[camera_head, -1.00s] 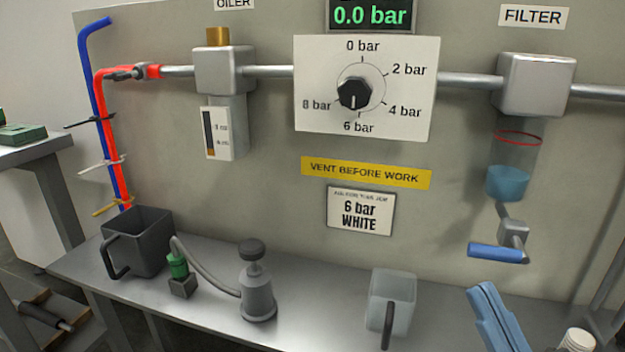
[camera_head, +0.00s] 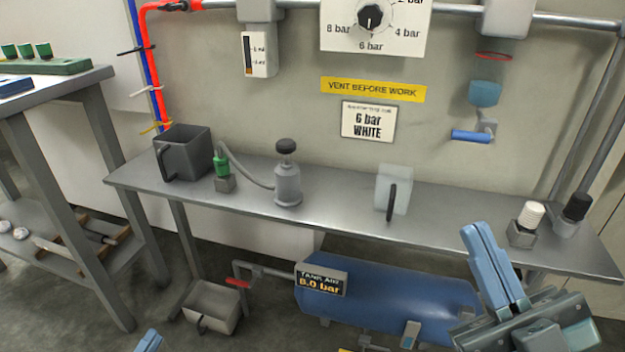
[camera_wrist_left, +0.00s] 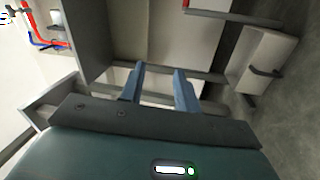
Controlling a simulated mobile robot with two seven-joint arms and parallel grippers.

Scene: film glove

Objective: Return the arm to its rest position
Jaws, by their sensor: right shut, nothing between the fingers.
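My right gripper (camera_head: 478,232) is in the head view at the lower right, its blue fingers together and empty. It shows in front of the bench (camera_head: 450,212), and its fingertips point up and left. Only a blue fingertip of my left gripper (camera_head: 149,341) shows at the bottom edge of the head view. In the left wrist view, the left gripper's two blue fingers (camera_wrist_left: 159,72) stand apart with nothing between them. Most of the left arm is out of the head view.
The bench carries a dark mug (camera_head: 187,154), a green-topped fitting (camera_head: 223,172), a grey canister (camera_head: 287,180), a clear cup (camera_head: 391,190) and a white-capped part (camera_head: 529,216). A blue tank (camera_head: 385,295) and a grey bin (camera_head: 213,305) are below. A side table (camera_head: 75,82) stands left.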

